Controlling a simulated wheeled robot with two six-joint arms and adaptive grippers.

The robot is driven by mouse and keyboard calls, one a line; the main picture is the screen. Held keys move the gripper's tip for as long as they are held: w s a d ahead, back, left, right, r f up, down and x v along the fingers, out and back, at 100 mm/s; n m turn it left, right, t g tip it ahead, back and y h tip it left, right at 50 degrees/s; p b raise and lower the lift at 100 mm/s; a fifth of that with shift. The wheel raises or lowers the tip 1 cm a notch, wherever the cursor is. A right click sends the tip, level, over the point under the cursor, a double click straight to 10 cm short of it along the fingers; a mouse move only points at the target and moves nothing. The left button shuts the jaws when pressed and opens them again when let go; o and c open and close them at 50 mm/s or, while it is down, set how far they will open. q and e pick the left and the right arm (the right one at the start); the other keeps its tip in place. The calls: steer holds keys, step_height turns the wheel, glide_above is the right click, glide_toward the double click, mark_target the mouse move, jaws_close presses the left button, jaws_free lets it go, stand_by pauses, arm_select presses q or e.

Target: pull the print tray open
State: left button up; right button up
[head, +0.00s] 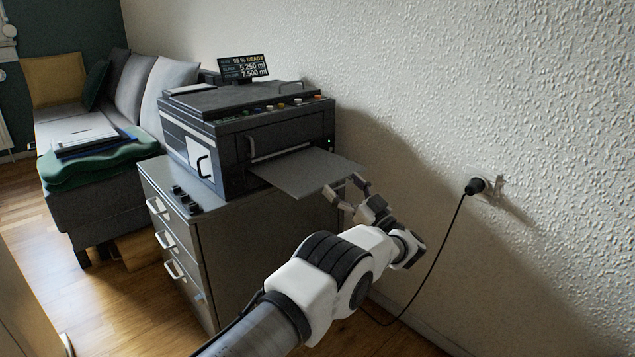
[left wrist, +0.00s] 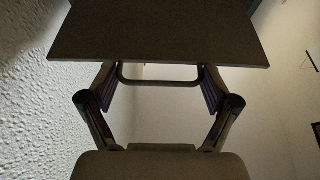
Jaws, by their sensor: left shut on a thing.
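The print tray (head: 305,170) is a flat grey plate that sticks out of the slot in the front of the dark printer (head: 250,125). In the left wrist view the tray (left wrist: 160,35) fills the top, with a thin looped handle (left wrist: 160,81) at its near edge. My left gripper (head: 347,187) is at the tray's outer edge. In the left wrist view its two fingers (left wrist: 160,88) lie against the two sides of the handle, well apart, shut on it. My right gripper is not in view.
The printer stands on a grey drawer cabinet (head: 185,245). A textured wall with a plugged-in cable (head: 475,186) is close on the right. A sofa (head: 90,130) with cushions stands at the back left. Wooden floor (head: 110,300) is free at the lower left.

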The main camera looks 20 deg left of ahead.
arm_select(q)
steer(key=shift+s+d+r+p, duration=0.1)
steer(key=shift+s+d+p, duration=0.15)
steer(key=shift+d, duration=0.55)
steer(key=shift+s+d+r+p, duration=0.15)
steer(key=shift+s+d, duration=0.15)
steer(key=shift+d, duration=0.45)
steer(key=shift+f, duration=0.1)
steer(key=o, duration=1.4)
steer(key=shift+w+d+f, duration=0.1)
steer(key=v, duration=0.7)
steer(key=shift+d+f, duration=0.1)
steer(key=shift+d, duration=0.05)
